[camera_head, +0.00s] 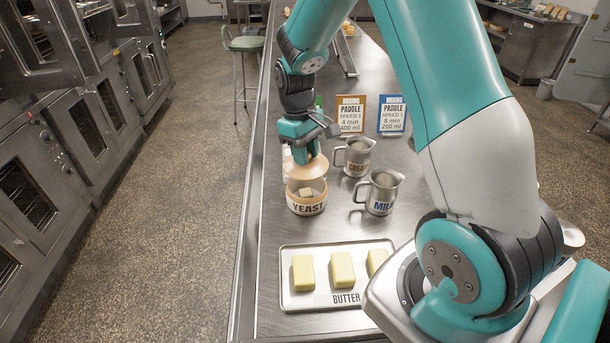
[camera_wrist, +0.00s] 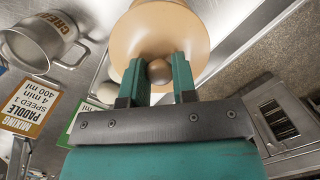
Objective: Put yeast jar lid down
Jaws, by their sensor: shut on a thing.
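The yeast jar lid (camera_head: 309,169) is tan and round with a ball knob. My gripper (camera_head: 304,155) is shut on its knob and holds the lid tilted, just above and behind the open yeast jar (camera_head: 307,202). In the wrist view the lid (camera_wrist: 165,28) fills the top middle, with my gripper's fingers (camera_wrist: 158,72) on either side of the knob. The jar is cream with a YEAST label, and a pale block of yeast (camera_head: 306,193) shows inside. I cannot tell whether the lid touches the jar rim.
A CREAM jug (camera_head: 356,155) and a MILK jug (camera_head: 381,192) stand right of the jar. A butter tray (camera_head: 300,301) lies in front. Mixing cards (camera_head: 351,114) stand behind. White eggs are partly hidden left of the lid. The bench's left edge is close to the jar.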

